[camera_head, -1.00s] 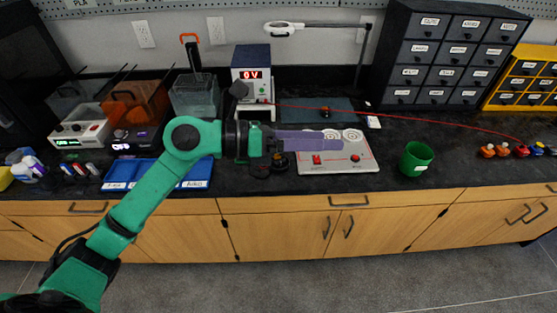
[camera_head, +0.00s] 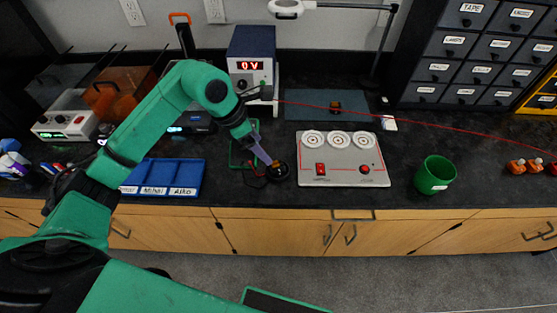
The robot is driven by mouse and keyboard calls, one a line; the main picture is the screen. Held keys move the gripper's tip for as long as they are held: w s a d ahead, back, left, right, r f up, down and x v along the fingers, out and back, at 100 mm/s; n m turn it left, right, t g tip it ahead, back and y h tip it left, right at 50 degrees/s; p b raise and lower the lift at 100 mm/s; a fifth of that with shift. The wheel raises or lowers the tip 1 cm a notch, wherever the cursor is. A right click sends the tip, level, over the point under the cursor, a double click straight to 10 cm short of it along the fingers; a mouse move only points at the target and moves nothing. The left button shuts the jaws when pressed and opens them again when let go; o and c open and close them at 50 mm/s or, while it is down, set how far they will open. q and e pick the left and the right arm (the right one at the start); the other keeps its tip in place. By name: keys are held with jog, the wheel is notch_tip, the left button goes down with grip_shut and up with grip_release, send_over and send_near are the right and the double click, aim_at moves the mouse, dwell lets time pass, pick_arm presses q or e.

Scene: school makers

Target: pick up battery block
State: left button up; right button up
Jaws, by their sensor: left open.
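My left gripper (camera_head: 267,158) reaches in from the left and points down to the right, its pale purple fingers just above a small dark round piece (camera_head: 279,172) with a copper-coloured top. The fingers overlap its upper left edge in the picture; I cannot tell whether they touch it. Red and black leads lie beside it, next to a green-edged dark tray (camera_head: 236,160) partly hidden by my arm. I cannot tell for sure which thing is the battery block. A small dark and orange piece (camera_head: 335,106) lies on the dark mat (camera_head: 305,98). My right gripper is not in view.
A grey panel (camera_head: 340,178) with a red switch and three white dials lies right of the gripper. A green cup (camera_head: 434,175) stands beyond it. A power supply (camera_head: 251,56) stands behind, a red wire running right. A blue sorting tray (camera_head: 180,176) is left.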

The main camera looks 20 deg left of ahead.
aim_at(277, 164)
pick_arm(q)
jog(key=x, duration=0.3)
jog(key=shift+d+f+p, duration=0.25)
jog(key=shift+f+p, duration=0.05)
jog(key=shift+p, duration=0.05)
jog(key=p+x, duration=0.2)
jog(key=x, duration=0.3)
jog(key=shift+w+d+f, duration=0.1)
jog(key=shift+w+f, duration=0.1)
jog(key=shift+f, duration=0.1)
jog(key=shift+d+f, duration=0.1)
jog(key=shift+f, duration=0.2)
jog(key=shift+w+f, duration=0.1)
jog(key=shift+w, duration=0.05)
grip_shut()
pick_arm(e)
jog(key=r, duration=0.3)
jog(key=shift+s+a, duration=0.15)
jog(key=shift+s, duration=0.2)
